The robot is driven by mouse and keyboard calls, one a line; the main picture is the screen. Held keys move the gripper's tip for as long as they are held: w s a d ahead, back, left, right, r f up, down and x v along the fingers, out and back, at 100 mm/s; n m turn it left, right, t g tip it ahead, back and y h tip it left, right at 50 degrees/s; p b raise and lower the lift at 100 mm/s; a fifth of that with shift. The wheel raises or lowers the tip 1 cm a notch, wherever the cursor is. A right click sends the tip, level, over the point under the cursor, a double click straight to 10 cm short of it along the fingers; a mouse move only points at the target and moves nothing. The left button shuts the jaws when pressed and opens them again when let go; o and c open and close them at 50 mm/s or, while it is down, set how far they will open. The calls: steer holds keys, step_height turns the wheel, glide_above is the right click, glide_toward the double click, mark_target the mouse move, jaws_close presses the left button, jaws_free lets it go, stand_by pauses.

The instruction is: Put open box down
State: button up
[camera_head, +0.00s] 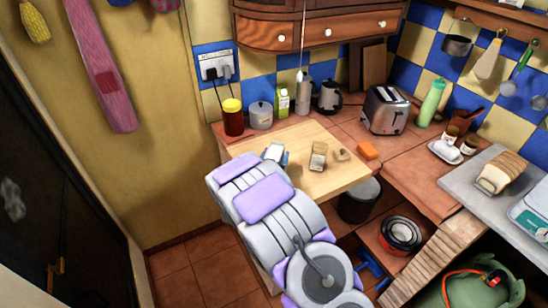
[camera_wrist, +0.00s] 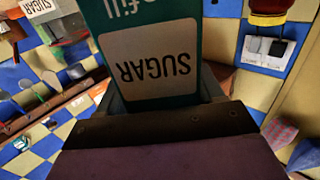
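A teal box with a white SUGAR label (camera_wrist: 157,62) fills the middle of the wrist view, its lettering upside down there. My gripper (camera_wrist: 160,108) is up against it, and the box sits between the dark jaws, so it looks gripped. In the head view the box (camera_head: 274,152) shows as a small pale and teal shape beyond my arm, at the left part of the wooden board (camera_head: 312,189). My arm hides most of the gripper there. I cannot tell whether the box touches the board. Its opening is out of sight.
A glass jar (camera_head: 318,157) stands on the board, right of the box, with a small brown item (camera_head: 342,154) and an orange sponge (camera_head: 367,151) further right. A red jar with yellow lid (camera_head: 232,118), pot (camera_head: 261,115) and green carton (camera_head: 282,102) stand behind. The board's front is bare.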

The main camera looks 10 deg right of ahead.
steer(key=shift+o, duration=1.4)
steer(key=shift+d, duration=0.6)
steer(key=shift+a, duration=1)
steer(key=s+a+r+n+g+y+p, duration=0.1)
steer(key=s+a+r+g+y, duration=0.15)
steer(key=s, duration=0.55)
steer(key=s+a+r+n+g+y, duration=0.1)
steer(key=s+a+r+g+y, duration=0.1)
steer(key=s+a+g+y, duration=0.35)
steer(key=s+a+r+n+g+y+p, duration=0.1)
steer(key=s+a+r+g+y, duration=0.15)
steer(key=s, duration=0.65)
steer(key=s+d+r+g, duration=0.2)
steer(key=s+d, duration=0.1)
steer(key=s, duration=0.7)
steer(key=s+d+r+n+g+h, duration=0.1)
steer(key=s+d+r+g, duration=0.2)
steer(key=s, duration=0.7)
steer(key=s+d+r+n+g+h, duration=0.1)
steer(key=s+d, duration=0.4)
steer(key=s, duration=0.5)
steer(key=shift+s+d+r+g, duration=0.15)
steer(key=shift+d+r+g, duration=0.1)
steer(key=shift+r+g, duration=0.45)
